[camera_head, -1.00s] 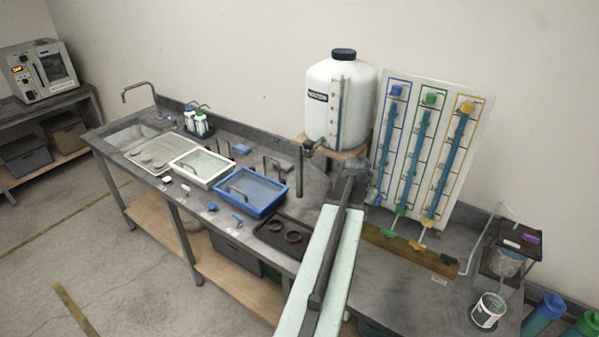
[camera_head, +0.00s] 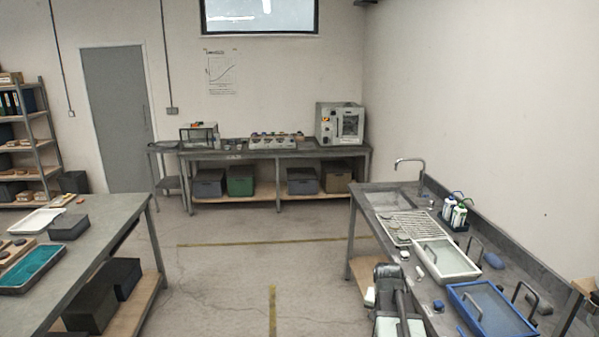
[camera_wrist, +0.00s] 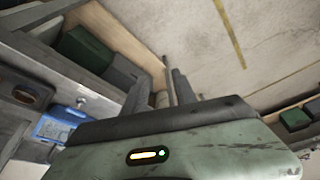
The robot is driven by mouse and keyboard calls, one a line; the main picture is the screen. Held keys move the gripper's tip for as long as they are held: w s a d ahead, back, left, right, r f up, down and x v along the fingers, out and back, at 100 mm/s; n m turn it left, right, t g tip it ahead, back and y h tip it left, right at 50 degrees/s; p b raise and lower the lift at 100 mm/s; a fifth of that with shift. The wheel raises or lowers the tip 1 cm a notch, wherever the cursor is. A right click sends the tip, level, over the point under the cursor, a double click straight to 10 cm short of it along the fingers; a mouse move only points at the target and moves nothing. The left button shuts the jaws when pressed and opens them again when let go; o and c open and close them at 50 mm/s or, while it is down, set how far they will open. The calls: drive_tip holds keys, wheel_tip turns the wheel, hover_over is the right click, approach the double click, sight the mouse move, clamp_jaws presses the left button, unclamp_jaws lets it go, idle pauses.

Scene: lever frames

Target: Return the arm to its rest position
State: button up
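My arm is low at the bottom of the head view, just left of the right-hand bench, with its dark upper part and pale green link showing. Its fingertips cannot be made out there. In the wrist view my gripper (camera_wrist: 160,84) shows two dark fingers standing apart beyond the worn green housing. Background shows between them and I see nothing held. The wrist camera looks down past a bench edge to the floor.
The right-hand bench (camera_head: 378,228) carries a white tray (camera_head: 428,266), a blue tray (camera_head: 452,297) and bottles (camera_head: 454,214). A left bench (camera_head: 112,226) and back bench (camera_head: 330,151) stand apart. The floor (camera_head: 225,262) between them is open.

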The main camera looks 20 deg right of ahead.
drive_tip(key=w+a+f+n+y, duration=0.1)
drive_tip(key=w+a+n, duration=0.15)
drive_tip(key=a, duration=1.35)
drive_tip(key=s+a+n+g, duration=0.1)
drive_tip(key=s+a+n, duration=0.1)
drive_tip(key=a, duration=0.4)
drive_tip(key=s+a+f+n+g+y, duration=0.1)
drive_tip(key=s+a+n, duration=0.2)
drive_tip(key=s+a, duration=0.2)
drive_tip(key=shift+a+g+b, duration=0.3)
drive_tip(key=shift+a+b, duration=0.15)
drive_tip(key=shift+a, duration=0.8)
drive_tip(key=shift+f+n, duration=0.15)
drive_tip(key=shift+n, duration=0.1)
